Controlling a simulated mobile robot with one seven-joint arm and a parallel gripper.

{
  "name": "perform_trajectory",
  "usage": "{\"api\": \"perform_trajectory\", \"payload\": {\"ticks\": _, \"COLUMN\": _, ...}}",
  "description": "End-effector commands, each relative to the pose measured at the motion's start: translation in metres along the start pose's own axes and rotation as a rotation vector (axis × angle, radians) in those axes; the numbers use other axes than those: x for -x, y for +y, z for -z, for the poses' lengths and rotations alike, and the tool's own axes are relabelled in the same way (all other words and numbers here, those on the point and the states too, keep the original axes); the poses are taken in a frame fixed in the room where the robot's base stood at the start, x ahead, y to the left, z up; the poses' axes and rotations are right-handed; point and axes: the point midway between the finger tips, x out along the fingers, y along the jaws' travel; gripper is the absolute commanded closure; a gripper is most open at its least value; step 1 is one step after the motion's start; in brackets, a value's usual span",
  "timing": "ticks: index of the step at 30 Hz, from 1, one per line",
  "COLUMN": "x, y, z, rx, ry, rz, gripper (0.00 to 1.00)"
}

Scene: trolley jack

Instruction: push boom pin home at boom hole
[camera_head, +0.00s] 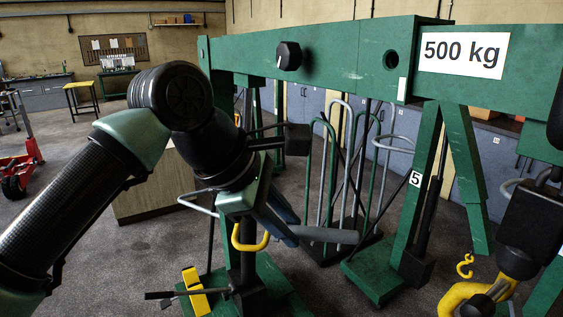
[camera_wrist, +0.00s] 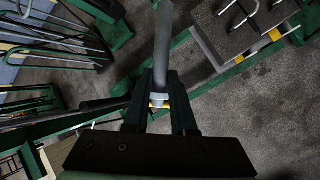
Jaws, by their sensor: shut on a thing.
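The green boom (camera_head: 345,62) crosses the upper part of the head view. Its dark round boom hole (camera_head: 391,60) sits left of the "500 kg" label and looks empty. My gripper (camera_head: 281,224) is below and left of that hole, apart from the boom, and is shut on the grey boom pin (camera_head: 325,235). The pin points right in the head view, roughly level. In the wrist view, the pin (camera_wrist: 163,45) runs away from between the two dark fingers (camera_wrist: 160,98), with a little yellow near the grip. The hole is not identifiable in the wrist view.
A black knob (camera_head: 288,56) stands out from the boom. Green legs, one marked "5" (camera_head: 416,179), and curved tube racks (camera_head: 340,165) stand below and behind the gripper. A yellow hook (camera_head: 465,265) hangs at the right. A red trolley jack (camera_head: 20,170) stands far left.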

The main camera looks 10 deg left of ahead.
Motion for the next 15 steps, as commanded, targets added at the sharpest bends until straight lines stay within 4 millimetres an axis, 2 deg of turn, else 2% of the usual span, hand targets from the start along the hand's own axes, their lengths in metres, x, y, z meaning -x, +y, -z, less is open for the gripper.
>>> {"api": "perform_trajectory", "payload": {"ticks": 1, "x": 0.03, "y": 0.015, "z": -0.013, "rx": 0.051, "ry": 0.038, "rz": -0.067, "gripper": 1.0}}
{"api": "perform_trajectory", "payload": {"ticks": 6, "x": 0.111, "y": 0.049, "z": -0.047, "rx": 0.249, "ry": 0.17, "rz": -0.257, "gripper": 1.0}}
{"api": "perform_trajectory", "payload": {"ticks": 9, "x": 0.148, "y": 0.06, "z": -0.065, "rx": 0.331, "ry": 0.23, "rz": -0.338, "gripper": 1.0}}
{"api": "perform_trajectory", "payload": {"ticks": 12, "x": 0.175, "y": 0.067, "z": -0.076, "rx": 0.386, "ry": 0.275, "rz": -0.391, "gripper": 1.0}}
{"api": "perform_trajectory", "payload": {"ticks": 15, "x": 0.191, "y": 0.069, "z": -0.083, "rx": 0.42, "ry": 0.3, "rz": -0.419, "gripper": 1.0}}
